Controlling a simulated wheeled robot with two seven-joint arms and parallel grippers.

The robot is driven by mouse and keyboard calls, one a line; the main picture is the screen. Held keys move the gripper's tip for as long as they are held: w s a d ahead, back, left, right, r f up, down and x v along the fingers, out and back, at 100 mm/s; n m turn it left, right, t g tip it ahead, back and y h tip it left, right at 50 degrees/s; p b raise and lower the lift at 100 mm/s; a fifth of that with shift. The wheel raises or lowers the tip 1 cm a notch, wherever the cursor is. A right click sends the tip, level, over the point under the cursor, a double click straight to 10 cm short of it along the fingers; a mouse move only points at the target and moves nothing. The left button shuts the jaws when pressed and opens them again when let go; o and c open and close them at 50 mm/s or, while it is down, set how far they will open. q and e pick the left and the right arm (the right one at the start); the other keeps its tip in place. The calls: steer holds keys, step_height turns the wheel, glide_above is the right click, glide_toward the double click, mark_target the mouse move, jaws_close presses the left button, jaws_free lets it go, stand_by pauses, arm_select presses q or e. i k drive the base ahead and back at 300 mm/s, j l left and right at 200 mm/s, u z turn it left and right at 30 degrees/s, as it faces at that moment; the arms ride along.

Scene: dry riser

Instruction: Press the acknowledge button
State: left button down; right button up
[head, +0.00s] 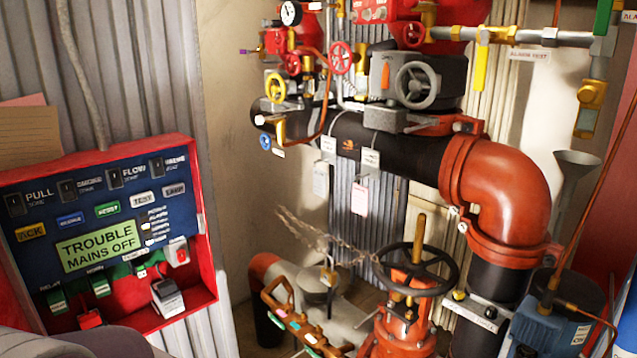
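The acknowledge button (30,232) is a small yellow button marked "ACK" at the left of the control panel (95,192). The panel is dark blue, in an open red box (206,240) on the corrugated wall. Its green display (97,246) reads "TROUBLE MAINS OFF" and lies right of and slightly below the button. Nothing covers the button. Neither of my grippers shows in the head view. A dark grey rounded shape, perhaps part of my arm, crosses the bottom left corner below the panel.
Blue, green and pale buttons share the button's row, with black switches (66,190) above. Green parts and a grey-white block (167,297) sit in the box's lower part. Red and black pipework with a black handwheel (415,268) fills the right. A paper (30,135) hangs above the panel.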

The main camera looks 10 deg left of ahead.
mark_target(25, 234)
steer(key=u, duration=0.4)
steer(key=k+u, duration=0.15)
steer(key=u, duration=0.25)
steer(key=k+u, duration=0.1)
steer(key=u, duration=0.75)
steer(key=k+l, duration=0.05)
